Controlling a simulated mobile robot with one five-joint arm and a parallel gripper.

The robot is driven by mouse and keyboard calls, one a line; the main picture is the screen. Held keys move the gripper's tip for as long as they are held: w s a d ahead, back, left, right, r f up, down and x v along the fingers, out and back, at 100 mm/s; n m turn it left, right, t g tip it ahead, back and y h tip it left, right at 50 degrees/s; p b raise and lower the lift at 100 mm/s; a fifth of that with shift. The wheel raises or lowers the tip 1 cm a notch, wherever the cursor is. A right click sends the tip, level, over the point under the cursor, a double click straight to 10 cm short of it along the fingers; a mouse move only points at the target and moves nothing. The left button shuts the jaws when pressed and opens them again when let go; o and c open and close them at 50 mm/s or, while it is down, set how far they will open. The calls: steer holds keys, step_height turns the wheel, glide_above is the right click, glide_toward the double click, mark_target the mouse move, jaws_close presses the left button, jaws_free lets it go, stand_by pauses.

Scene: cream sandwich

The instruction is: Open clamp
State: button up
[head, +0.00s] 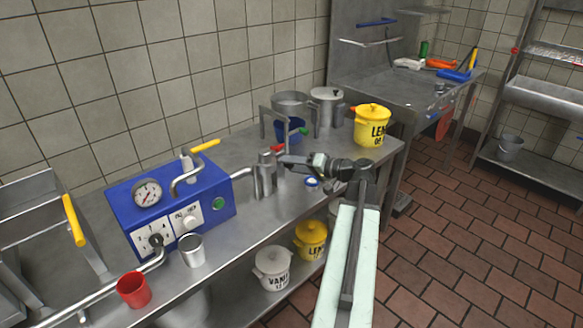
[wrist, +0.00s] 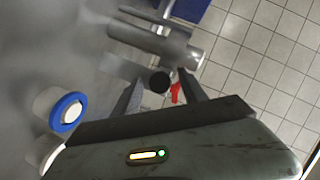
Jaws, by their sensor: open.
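A steel cylindrical fitting (head: 264,178) stands on the metal counter, at the end of a pipe from the blue machine. A small red lever (head: 277,149) shows at its top right; I take this to be the clamp. My gripper (head: 284,159) is just right of the fitting, pointing left, open. In the wrist view the two dark fingers (wrist: 160,95) are apart, with the red lever (wrist: 176,94) showing between them near the right finger. Steel cylinders (wrist: 165,45) lie beyond the fingertips. I cannot tell whether a finger touches the lever.
The blue machine (head: 172,205) with gauge and yellow-handled lever stands left on the counter (head: 235,225). A steel cup (head: 191,250) and red cup (head: 133,290) stand in front. A yellow pot (head: 372,126) and steel pots (head: 326,104) stand behind. A blue-rimmed item (wrist: 68,111) is near my gripper.

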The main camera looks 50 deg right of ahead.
steer(key=shift+w+a+f, duration=0.1)
steer(key=shift+w, duration=0.35)
steer(key=c, duration=1)
steer(key=shift+s, duration=0.1)
jaws_close()
